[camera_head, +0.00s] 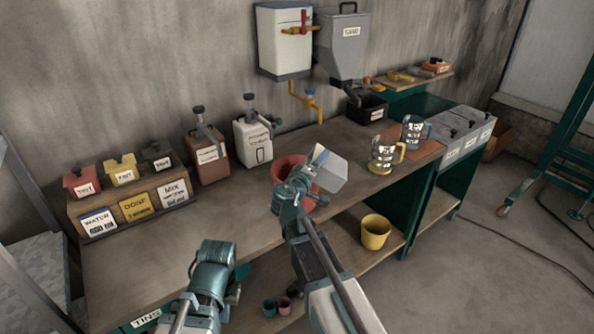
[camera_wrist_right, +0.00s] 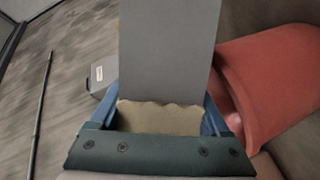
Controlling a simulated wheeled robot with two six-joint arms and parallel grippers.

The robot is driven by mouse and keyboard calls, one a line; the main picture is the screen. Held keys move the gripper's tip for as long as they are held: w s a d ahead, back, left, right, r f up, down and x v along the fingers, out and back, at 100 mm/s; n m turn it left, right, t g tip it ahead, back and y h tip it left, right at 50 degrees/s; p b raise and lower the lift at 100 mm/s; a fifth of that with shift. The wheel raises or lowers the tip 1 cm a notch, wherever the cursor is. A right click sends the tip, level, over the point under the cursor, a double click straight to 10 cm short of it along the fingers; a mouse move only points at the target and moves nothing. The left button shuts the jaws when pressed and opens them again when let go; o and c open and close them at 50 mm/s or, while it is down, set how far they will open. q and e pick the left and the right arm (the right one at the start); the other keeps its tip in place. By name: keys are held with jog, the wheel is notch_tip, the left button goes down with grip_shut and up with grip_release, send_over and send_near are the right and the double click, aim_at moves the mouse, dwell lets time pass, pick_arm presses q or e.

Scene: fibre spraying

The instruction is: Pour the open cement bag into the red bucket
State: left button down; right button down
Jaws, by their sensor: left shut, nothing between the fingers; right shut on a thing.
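The red bucket (camera_head: 284,169) stands on the workbench, partly hidden behind my right arm. It fills the right side of the right wrist view (camera_wrist_right: 275,85). The pale grey cement bag (camera_head: 329,172) is tilted over the bucket's right side in the head view. In the wrist view a beige ragged edge (camera_wrist_right: 158,117) shows between the blue fingers of my right gripper (camera_wrist_right: 160,108), beside a flat grey face. My right gripper is shut on the bag. No falling powder is visible. My left gripper (camera_head: 232,290) is low near the bench's front edge, shut and empty, its fingertips hard to make out.
A yellow bucket (camera_head: 375,232) is on the lower shelf. A grey hopper (camera_head: 344,47) and a white tank (camera_head: 286,40) hang on the wall. Containers line the back left.

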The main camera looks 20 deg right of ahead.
jog(key=shift+f, duration=0.15)
jog(key=shift+a+r+n+h+b, duration=0.15)
jog(key=shift+r+n+h+b, duration=0.2)
jog(key=shift+n, duration=0.55)
jog(key=shift+w+a+r+n, duration=0.25)
jog(key=shift+w+a+n, duration=0.25)
jog(key=shift+a+n, duration=0.35)
dwell(0.6)
jog(key=shift+a+f+n+t+h+b, duration=0.2)
jog(key=shift+f+n+t+h+b, duration=0.25)
jog(key=shift+n+b, duration=0.5)
dwell(0.4)
jog(key=shift+w+a+r+n+t+h+b, duration=0.15)
jog(key=shift+a+n+t+b, duration=0.15)
jog(key=shift+n, duration=0.5)
jog(key=shift+w+a+r+n+t+h+b, duration=0.1)
jog(key=shift+a+r+n+b, duration=0.1)
jog(key=shift+n+b, duration=0.45)
jog(key=shift+w+a+r+n+t+h+b, duration=0.15)
jog(key=shift+a+n, duration=0.1)
jog(key=shift+n, duration=0.7)
dwell(1.8)
